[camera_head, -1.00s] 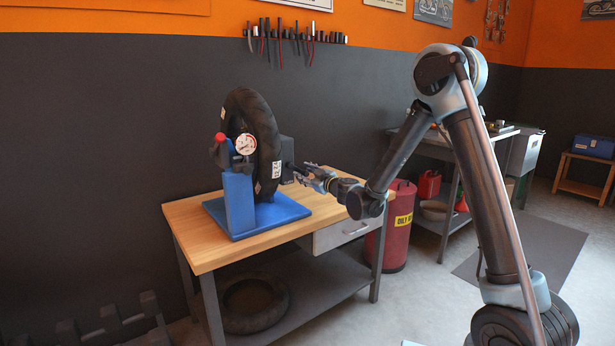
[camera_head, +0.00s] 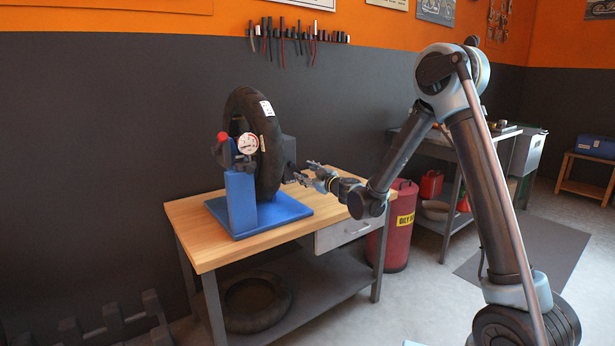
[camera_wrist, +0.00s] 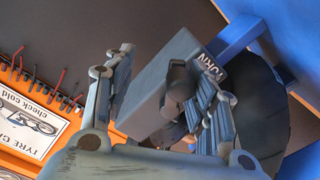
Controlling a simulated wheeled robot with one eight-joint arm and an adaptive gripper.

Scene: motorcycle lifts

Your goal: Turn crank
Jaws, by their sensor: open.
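The blue stand (camera_head: 240,203) holds a black tyre (camera_head: 262,140) upright on the wooden bench. A dark grey box (camera_head: 289,150) is at the tyre's right side; in the wrist view the grey box (camera_wrist: 150,95) carries lettering that seems to read TURN. A dark crank piece (camera_wrist: 180,78) sits at the box face, seen between my fingers in the wrist view. My gripper (camera_head: 307,174) is at the box's right side with its fingers apart. The fingers also show in the wrist view (camera_wrist: 165,88). Whether either finger touches the crank is unclear.
A gauge (camera_head: 247,144) and red knob (camera_head: 222,136) are on the stand. The bench (camera_head: 190,220) has bare top at the left front. A red drum (camera_head: 402,225) stands right of the bench. Tools hang on the wall behind.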

